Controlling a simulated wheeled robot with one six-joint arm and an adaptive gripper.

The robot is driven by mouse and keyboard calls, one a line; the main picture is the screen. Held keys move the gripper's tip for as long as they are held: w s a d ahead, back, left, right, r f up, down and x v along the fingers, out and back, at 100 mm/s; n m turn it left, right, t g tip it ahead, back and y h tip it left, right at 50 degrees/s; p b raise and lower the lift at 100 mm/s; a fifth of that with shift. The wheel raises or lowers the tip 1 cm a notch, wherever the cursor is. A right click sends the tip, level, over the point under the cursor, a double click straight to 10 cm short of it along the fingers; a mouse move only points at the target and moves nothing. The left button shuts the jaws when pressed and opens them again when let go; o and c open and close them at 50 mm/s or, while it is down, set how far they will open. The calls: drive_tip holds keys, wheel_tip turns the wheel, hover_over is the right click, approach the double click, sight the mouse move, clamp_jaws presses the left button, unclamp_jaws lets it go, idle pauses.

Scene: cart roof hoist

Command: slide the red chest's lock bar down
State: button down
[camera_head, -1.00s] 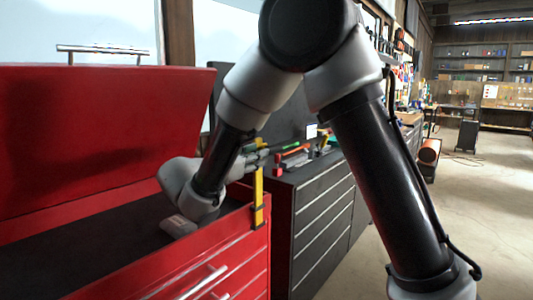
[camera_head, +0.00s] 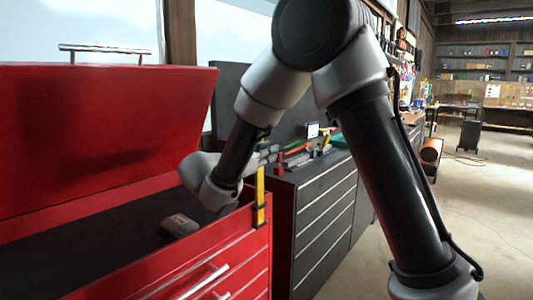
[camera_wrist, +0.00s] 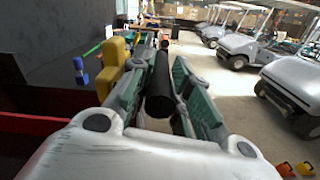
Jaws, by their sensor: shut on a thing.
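The red chest (camera_head: 100,205) stands at the left with its lid raised. Its yellow lock bar (camera_head: 260,189) is upright at the right front corner, in a black bracket. In the wrist view, yellow (camera_wrist: 113,60) shows just left of my left finger, not between the fingers. My gripper (camera_wrist: 162,52) points away from the camera, its fingers around a dark rod (camera_wrist: 161,85), and looks shut on it. In the head view, the gripper lies above the bar's visible top, partly hidden by my wrist. Contact with the bar is unclear.
A small grey block (camera_head: 180,226) lies in the chest's dark top tray. A dark drawer cabinet (camera_head: 325,215) with tools on top stands close behind. The floor (camera_head: 490,210) at the right is open. White carts (camera_wrist: 245,45) show in the wrist view.

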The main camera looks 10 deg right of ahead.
wheel_tip(320, 180, down, 24)
drive_tip(key=shift+r, duration=0.25)
drive_tip(key=shift+s, duration=0.1)
drive_tip(key=c, duration=1.6)
unclamp_jaws()
drive_tip(key=shift+o, duration=0.2)
drive_tip(key=v, duration=1.2)
drive_tip(key=shift+r, duration=0.2)
